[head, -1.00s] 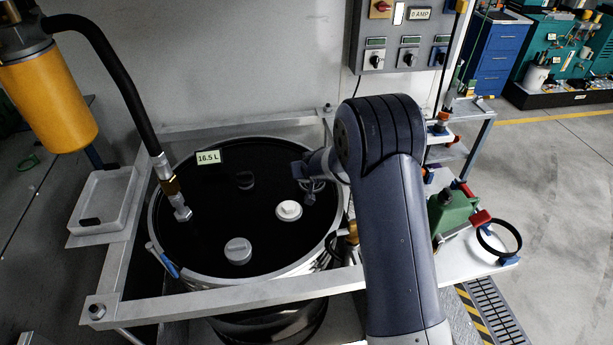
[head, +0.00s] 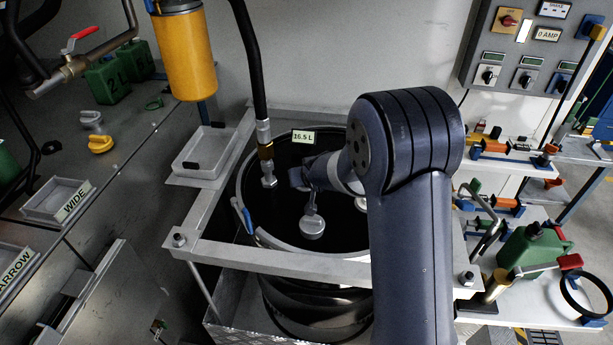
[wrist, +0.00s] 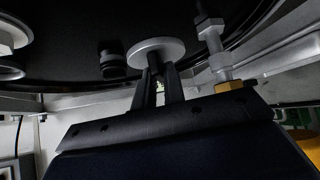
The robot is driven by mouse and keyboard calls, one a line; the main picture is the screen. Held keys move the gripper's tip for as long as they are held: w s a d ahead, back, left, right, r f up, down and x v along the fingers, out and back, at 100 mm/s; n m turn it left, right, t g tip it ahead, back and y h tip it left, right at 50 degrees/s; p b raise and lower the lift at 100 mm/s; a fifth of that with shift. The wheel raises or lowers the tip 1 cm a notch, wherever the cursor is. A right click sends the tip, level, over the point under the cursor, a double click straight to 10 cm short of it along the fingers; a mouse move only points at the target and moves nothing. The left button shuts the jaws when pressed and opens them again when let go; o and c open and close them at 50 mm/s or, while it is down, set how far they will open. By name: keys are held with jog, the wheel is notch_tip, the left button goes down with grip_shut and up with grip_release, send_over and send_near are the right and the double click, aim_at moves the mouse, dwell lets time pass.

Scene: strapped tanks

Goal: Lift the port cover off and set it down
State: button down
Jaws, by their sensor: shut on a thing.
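The grey round port cover (head: 312,228) is at the front of the tank's black top (head: 350,232). My gripper (head: 311,208) stands over it, with its fingers pointing down and shut on the cover's upper part. In the wrist view, the fingers (wrist: 160,82) close below the pale disc of the cover (wrist: 152,50). I cannot tell whether the cover is seated or slightly raised. A white cover (head: 361,203) sits to the right, partly hidden by my arm. A dark round fitting (wrist: 112,63) shows beside the held cover in the wrist view.
A hose nozzle (head: 268,170) stands on the tank top at the left, close to the held cover in the wrist view. A pale frame (head: 330,262) surrounds the tank. An empty shallow tray (head: 203,155) is at left. A green can (head: 533,248) stands at right.

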jog(key=shift+f+b, duration=2.75)
jog(key=shift+f, duration=0.35)
jog(key=c, duration=1.4)
grip_release()
jog(key=p+v, duration=0.1)
jog(key=v, duration=1)
jog(key=shift+p, duration=0.3)
jog(key=shift+w+f, duration=0.15)
